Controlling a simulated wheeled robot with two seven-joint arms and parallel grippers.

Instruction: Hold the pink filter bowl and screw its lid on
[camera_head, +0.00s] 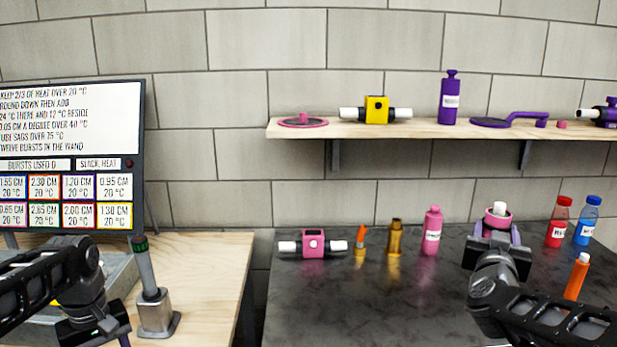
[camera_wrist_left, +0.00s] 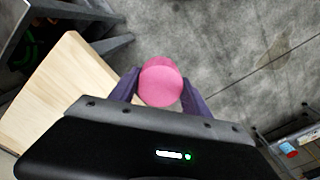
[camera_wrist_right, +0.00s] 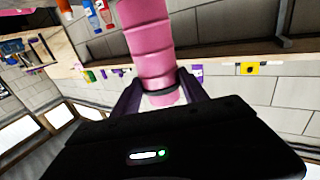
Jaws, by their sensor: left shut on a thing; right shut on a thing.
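The pink filter bowl (camera_wrist_right: 153,45) is a ribbed pink cylinder. My right gripper (camera_head: 497,235) is shut around it near its rim, over the dark counter; a white piece (camera_head: 499,208) shows in its mouth in the head view. In the right wrist view the bowl stands between the purple fingers (camera_wrist_right: 158,90). In the left wrist view my left gripper (camera_wrist_left: 160,88) is shut on a round pink piece, which looks like the lid (camera_wrist_left: 160,82), above grey floor. The lid is outside the head view, and the left fingers are almost entirely cut off there. Lid and bowl are apart.
A shelf (camera_head: 350,129) runs above. The counter's front middle is clear.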

